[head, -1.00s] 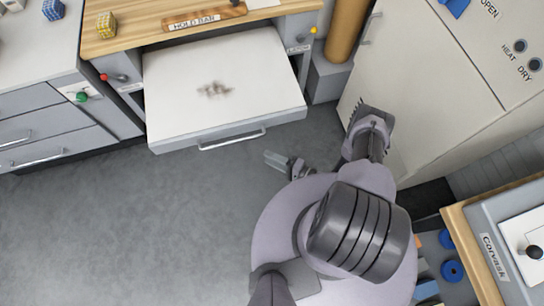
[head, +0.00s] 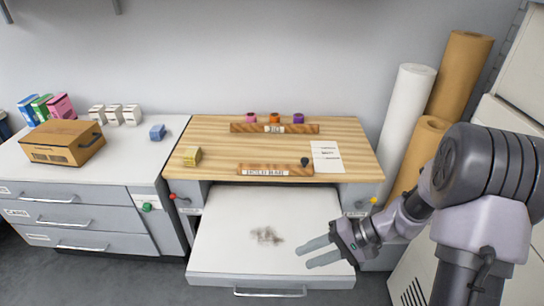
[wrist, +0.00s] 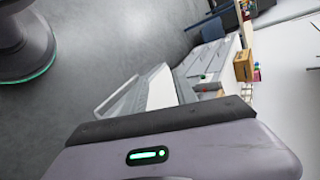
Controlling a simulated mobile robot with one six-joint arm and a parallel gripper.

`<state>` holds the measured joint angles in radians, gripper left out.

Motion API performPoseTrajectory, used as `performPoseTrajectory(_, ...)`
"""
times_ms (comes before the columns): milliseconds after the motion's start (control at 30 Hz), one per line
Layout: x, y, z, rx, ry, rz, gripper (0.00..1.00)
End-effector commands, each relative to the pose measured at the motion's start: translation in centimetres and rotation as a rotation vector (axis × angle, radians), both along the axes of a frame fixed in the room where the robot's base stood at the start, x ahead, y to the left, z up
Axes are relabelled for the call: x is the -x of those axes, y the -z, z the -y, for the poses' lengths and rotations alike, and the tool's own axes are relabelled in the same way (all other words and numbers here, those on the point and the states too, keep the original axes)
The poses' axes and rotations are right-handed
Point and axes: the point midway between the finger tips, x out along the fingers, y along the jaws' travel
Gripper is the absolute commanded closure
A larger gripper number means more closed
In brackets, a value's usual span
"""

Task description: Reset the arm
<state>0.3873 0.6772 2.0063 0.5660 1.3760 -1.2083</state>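My gripper (head: 304,257) shows in the head view in front of the right part of the pulled-out white tray (head: 225,215). Its two grey fingers point left with a gap between them, and nothing is held. My arm comes in from the right side, bent. In the wrist view the fingers do not show; a mauve body part of mine with a green light fills the bottom.
The wooden bench top (head: 225,140) carries a yellow cube (head: 192,155), a hold bar (head: 250,170) and a paper sheet (head: 327,157). A cardboard box (head: 63,142) stands on the left counter. Rolls (head: 405,110) and a pale cabinet (head: 415,282) stand at right. Floor shows at lower left.

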Motion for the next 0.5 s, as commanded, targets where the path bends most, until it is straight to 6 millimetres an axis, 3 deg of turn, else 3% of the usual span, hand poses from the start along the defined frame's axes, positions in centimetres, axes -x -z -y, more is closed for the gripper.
performPoseTrajectory(33, 1.2, -3.6, -0.8, 0.097, -0.032, 0.015, 0.66)
performPoseTrajectory(200, 7.6, -12.5, -1.8, 0.437, -0.007, 0.093, 0.66)
performPoseTrajectory(333, 12.1, -16.6, -1.3, 0.625, 0.111, 0.232, 0.66)
performPoseTrajectory(500, 15.3, -19.0, -0.3, 0.716, 0.26, 0.382, 0.66)
